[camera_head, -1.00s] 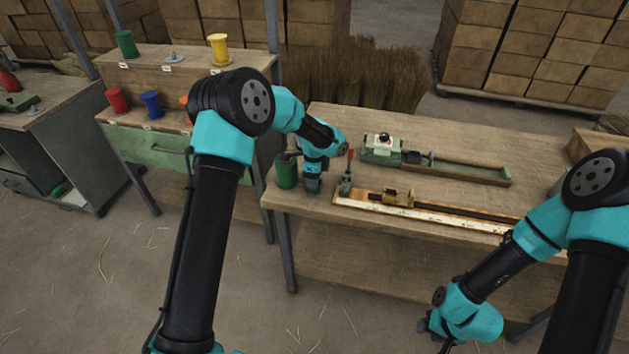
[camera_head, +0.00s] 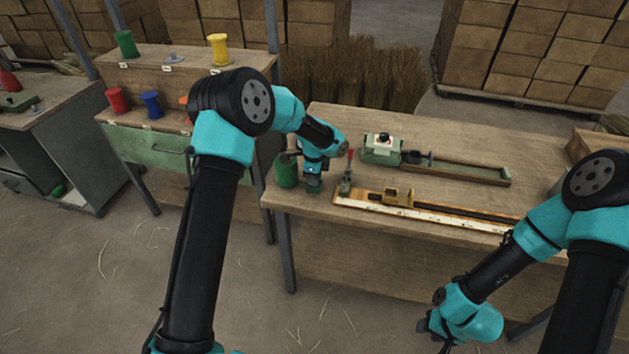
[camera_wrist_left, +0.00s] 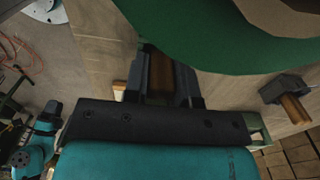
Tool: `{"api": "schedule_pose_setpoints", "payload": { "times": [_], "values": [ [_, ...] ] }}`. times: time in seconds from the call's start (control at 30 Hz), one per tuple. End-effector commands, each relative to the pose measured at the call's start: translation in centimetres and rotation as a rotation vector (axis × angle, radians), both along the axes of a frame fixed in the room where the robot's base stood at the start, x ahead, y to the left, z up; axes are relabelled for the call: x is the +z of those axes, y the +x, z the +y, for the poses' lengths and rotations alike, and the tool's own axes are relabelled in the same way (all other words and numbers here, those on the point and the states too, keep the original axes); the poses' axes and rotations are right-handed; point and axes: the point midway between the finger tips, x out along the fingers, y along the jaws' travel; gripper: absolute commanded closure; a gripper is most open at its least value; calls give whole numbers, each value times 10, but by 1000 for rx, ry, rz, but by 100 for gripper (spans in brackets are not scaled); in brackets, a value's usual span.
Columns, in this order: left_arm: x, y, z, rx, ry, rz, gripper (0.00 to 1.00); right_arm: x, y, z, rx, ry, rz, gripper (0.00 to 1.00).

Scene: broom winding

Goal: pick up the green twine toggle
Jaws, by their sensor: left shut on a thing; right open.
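My left gripper (camera_head: 313,186) is at the left end of the workbench, just right of a green spool (camera_head: 287,171). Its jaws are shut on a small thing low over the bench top. A bit of green shows under the fingers in the head view. In the left wrist view the fingers (camera_wrist_left: 170,78) close around a brown piece, which I take to be the green twine toggle (camera_wrist_left: 160,75); it is mostly hidden. The large green curve of the spool (camera_wrist_left: 200,35) fills the top of that view. My right gripper (camera_head: 432,328) is open and empty in front of the bench.
A red-handled clamp (camera_head: 348,174) stands close right of my left gripper. Behind it is a green-and-white device (camera_head: 382,150) with a long tray; a ruled rail (camera_head: 440,214) runs along the front. Coloured spools stand on the left rack (camera_head: 180,68). The bench's right middle is clear.

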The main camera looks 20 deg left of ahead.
Motion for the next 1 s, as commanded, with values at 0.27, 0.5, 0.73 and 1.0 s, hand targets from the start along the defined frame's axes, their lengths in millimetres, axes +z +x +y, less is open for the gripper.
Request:
{"api": "schedule_pose_setpoints", "payload": {
  "times": [0.27,0.5,0.73,1.0],
  "values": [
    [1,0,0,0,0,0,97,0,0,0,0,0,0,57],
    [17,1,0,-1,-1,-3,97,0,0,0,0,0,0,57],
    [36,-6,-2,-2,-1,2,97,0,0,0,0,0,0,57],
    [40,-44,-13,-4,-1,2,97,0,0,0,0,0,0,57]
  ]
}}
